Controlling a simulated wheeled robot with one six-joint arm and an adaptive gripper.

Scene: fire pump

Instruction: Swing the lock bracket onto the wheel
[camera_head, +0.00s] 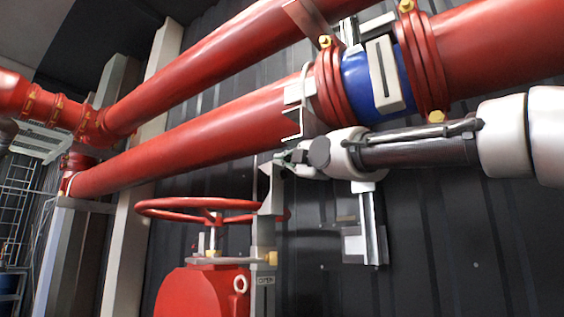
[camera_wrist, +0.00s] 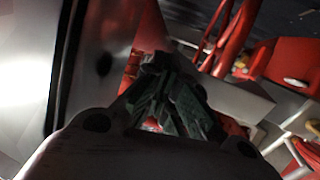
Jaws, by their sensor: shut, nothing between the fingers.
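The red handwheel (camera_head: 165,212) lies roughly level above the red valve body (camera_head: 203,292). The grey lock bracket (camera_head: 271,190) stands upright at the wheel's right edge, on a post beside the valve. From this angle it overlaps the rim; I cannot tell whether it touches it. My gripper (camera_head: 283,159) is at the bracket's upper end, close to it, reaching in from the right. Contact is not clear. In the wrist view the dark greenish fingers (camera_wrist: 172,98) are shut together and empty. A grey metal plate (camera_wrist: 238,100) shows just right of them.
Large red pipes (camera_head: 195,148) run diagonally above the wheel. A blue pipe section (camera_head: 362,84) sits above my arm. A jagged pale bracket (camera_head: 294,108) hangs just above my gripper. The dark ribbed wall (camera_head: 440,240) is close behind. Free room shows left of the wheel.

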